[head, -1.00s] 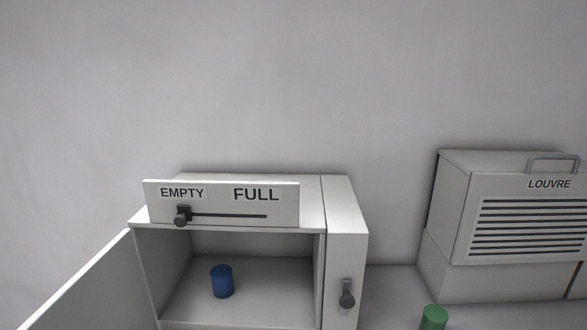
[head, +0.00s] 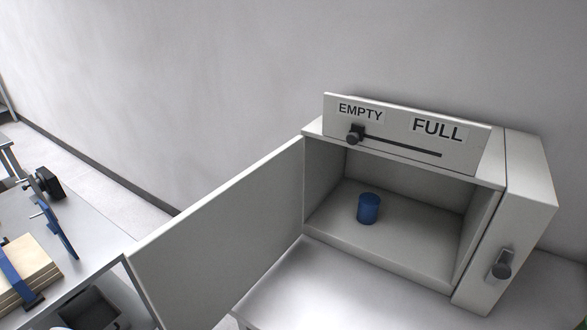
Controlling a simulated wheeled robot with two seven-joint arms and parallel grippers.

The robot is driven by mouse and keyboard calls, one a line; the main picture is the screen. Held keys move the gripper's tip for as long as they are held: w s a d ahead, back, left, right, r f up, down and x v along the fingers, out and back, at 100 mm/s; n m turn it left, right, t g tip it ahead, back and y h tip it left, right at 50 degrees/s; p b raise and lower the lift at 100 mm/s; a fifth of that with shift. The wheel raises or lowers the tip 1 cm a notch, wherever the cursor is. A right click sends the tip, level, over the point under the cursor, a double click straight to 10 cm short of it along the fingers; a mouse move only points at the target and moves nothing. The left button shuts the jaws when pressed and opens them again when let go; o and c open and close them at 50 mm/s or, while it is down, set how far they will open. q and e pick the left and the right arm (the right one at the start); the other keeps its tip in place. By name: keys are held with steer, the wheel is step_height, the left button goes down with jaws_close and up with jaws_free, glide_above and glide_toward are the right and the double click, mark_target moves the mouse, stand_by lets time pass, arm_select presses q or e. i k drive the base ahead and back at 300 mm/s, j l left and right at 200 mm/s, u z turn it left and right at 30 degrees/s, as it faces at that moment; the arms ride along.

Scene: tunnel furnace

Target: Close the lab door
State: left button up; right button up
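The lab door (head: 220,235) is a flat pale grey panel. It stands wide open, swung out to the left from the left edge of a box-shaped cabinet (head: 528,205). A blue cylinder (head: 369,208) stands upright on the cabinet floor inside. A panel (head: 470,151) on top reads EMPTY and FULL, and its dark slider knob (head: 354,136) sits at the EMPTY end. A dark handle (head: 502,264) is on the cabinet's right front strip. Neither of my grippers shows in the head view.
The cabinet stands on a light bench top (head: 300,290). At the left, another table (head: 95,235) holds a strapped stack of boards (head: 28,272) and blue and black tools. A dark open bin (head: 92,310) is below the door's near edge. Floor shows along the wall.

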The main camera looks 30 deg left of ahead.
mark_target(196, 268)
steer(key=j+z, duration=0.1)
steer(key=j, duration=0.4)
steer(key=k+j+z, duration=0.1)
steer(key=j, duration=0.4)
steer(key=j+z, duration=0.1)
steer(key=j, duration=0.45)
steer(key=k+j+z, duration=0.1)
steer(key=j, duration=0.35)
steer(key=k+j+z, duration=0.15)
steer(key=j, duration=0.35)
